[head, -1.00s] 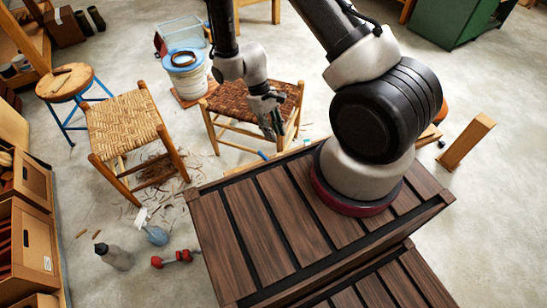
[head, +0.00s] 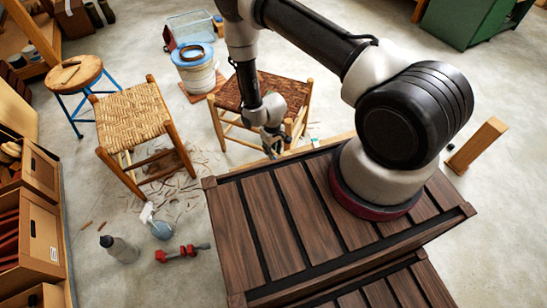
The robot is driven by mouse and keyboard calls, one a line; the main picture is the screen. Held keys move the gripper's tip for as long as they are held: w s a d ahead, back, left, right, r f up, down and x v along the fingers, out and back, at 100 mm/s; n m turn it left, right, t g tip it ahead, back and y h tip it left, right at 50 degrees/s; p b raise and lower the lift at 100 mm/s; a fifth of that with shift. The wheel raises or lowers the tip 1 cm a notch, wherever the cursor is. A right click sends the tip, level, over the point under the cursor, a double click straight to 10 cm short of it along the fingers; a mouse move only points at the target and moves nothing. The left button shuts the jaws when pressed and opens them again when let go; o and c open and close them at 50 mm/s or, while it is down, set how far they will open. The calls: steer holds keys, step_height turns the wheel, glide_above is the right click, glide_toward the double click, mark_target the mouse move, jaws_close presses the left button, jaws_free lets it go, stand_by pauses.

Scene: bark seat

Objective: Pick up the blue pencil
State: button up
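My gripper (head: 271,146) points down just beyond the far edge of the dark wooden slatted crate top, in front of the dark woven stool. Its fingers are small and dark here, and I cannot tell whether they are open or shut. I cannot make out the blue pencil clearly now. The spot where a small blue piece showed earlier, by the far edge of the crate, is covered by or right beside my fingers. I cannot tell whether they touch anything.
The slatted crate top (head: 272,222) fills the front. The dark woven stool (head: 240,96) stands close behind my gripper. A light woven stool (head: 130,117), a round stool (head: 73,74), a white bucket (head: 196,76), a spray bottle (head: 158,225) and a red dumbbell (head: 180,254) are around.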

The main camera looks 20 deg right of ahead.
step_height(320, 180, down, 3)
steer(key=shift+s+r, duration=0.1)
steer(key=shift+r, duration=0.1)
steer(key=c, duration=0.5)
